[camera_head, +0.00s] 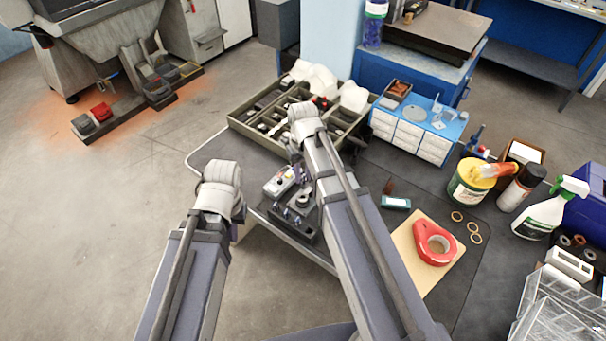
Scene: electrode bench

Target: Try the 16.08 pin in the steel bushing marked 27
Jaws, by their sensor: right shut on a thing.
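A dark block (288,222) with several small upright metal pieces stands on the bench left of my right forearm. A round dark-and-metal piece (303,201) sits by its upper edge; I cannot tell if it is a bushing. No marking 27 or 16.08 is readable, so I cannot pick out the pin or the steel bushing. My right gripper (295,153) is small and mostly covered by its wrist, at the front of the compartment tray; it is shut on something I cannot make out. My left gripper (237,228) is mostly hidden under its wrist, at the bench's left edge.
A grey device (282,181) lies behind the block. The compartment tray (247,128) is at the back, a blue drawer cabinet (410,129) right of it.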

